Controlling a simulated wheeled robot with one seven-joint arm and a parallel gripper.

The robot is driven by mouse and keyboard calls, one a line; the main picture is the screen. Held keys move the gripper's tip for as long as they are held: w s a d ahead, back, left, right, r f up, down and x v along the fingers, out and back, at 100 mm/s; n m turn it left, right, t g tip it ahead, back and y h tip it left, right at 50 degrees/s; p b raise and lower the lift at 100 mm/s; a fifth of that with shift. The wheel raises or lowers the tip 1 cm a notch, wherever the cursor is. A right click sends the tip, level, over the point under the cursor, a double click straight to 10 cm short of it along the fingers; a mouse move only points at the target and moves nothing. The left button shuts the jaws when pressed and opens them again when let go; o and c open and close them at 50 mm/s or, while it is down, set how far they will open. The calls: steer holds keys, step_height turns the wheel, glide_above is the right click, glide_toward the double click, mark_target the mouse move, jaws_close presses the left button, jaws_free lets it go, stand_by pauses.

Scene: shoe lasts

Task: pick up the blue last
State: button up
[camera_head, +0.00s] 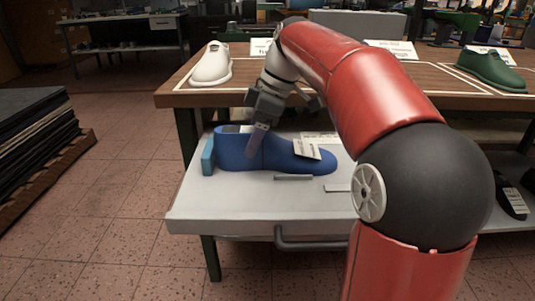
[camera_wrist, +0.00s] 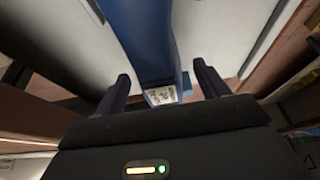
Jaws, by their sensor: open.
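The blue last (camera_head: 270,153) lies lengthwise in an open pale drawer (camera_head: 200,208) below the table top, its toe to the right, with a paper tag on the toe. A lighter blue block (camera_head: 208,155) stands at its left end. My gripper (camera_head: 258,143) is open and points down at the heel half of the last. In the wrist view the blue last (camera_wrist: 142,35) runs up between the two spread fingers of my gripper (camera_wrist: 164,85), with a gap on each side. A white label shows on its near end. Whether a finger touches it, I cannot tell.
A white shoe (camera_head: 212,65) and a green shoe (camera_head: 491,70) stand on the wooden table top (camera_head: 205,97) above the drawer. The drawer has a grey front handle (camera_head: 310,243). A dark stack (camera_head: 30,125) on a pallet stands at the left. Floor between is clear.

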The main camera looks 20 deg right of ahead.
steer(key=shift+a+f, duration=0.15)
steer(key=shift+f, duration=0.25)
steer(key=shift+c, duration=0.2)
steer(key=c, duration=1.4)
steer(key=shift+w, duration=0.1)
steer(key=shift+c, duration=0.4)
steer(key=shift+r, duration=0.2)
